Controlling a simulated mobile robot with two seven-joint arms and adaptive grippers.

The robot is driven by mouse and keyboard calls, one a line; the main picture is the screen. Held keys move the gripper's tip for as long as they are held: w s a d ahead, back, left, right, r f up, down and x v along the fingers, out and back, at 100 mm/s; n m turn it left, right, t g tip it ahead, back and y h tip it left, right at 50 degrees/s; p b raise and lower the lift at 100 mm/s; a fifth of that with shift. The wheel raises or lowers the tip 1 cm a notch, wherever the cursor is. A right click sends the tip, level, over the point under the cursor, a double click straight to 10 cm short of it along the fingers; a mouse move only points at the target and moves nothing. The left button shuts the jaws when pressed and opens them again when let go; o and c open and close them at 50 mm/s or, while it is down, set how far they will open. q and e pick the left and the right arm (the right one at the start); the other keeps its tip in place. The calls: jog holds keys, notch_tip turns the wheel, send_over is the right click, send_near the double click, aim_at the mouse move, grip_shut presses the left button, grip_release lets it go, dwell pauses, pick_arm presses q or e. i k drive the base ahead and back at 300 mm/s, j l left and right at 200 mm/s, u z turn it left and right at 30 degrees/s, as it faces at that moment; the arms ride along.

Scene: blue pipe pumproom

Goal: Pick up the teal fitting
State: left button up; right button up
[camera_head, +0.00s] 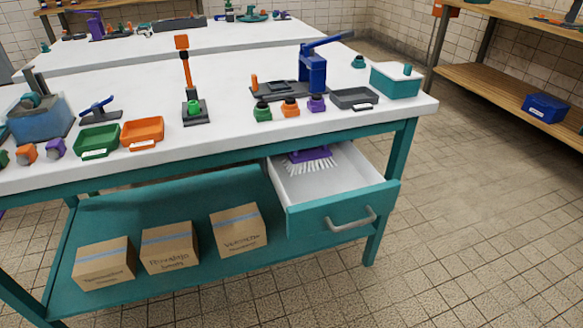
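A small teal fitting (358,62) stands upright near the back right of the white-topped workbench (225,85). It is just behind and left of a teal box (396,80) with a pale lid and a teal knob on top, and apart from it. It is small in the picture, so its fine shape is hard to tell. Neither of my grippers is in view.
A blue press (312,70), a grey tray (354,98) and green, orange and purple fittings (289,106) stand left of the teal box. An open drawer (330,205) holding a purple brush (309,157) juts from the bench front. Tiled floor at right is clear.

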aim_at(30, 100)
jog(key=u, duration=1.3)
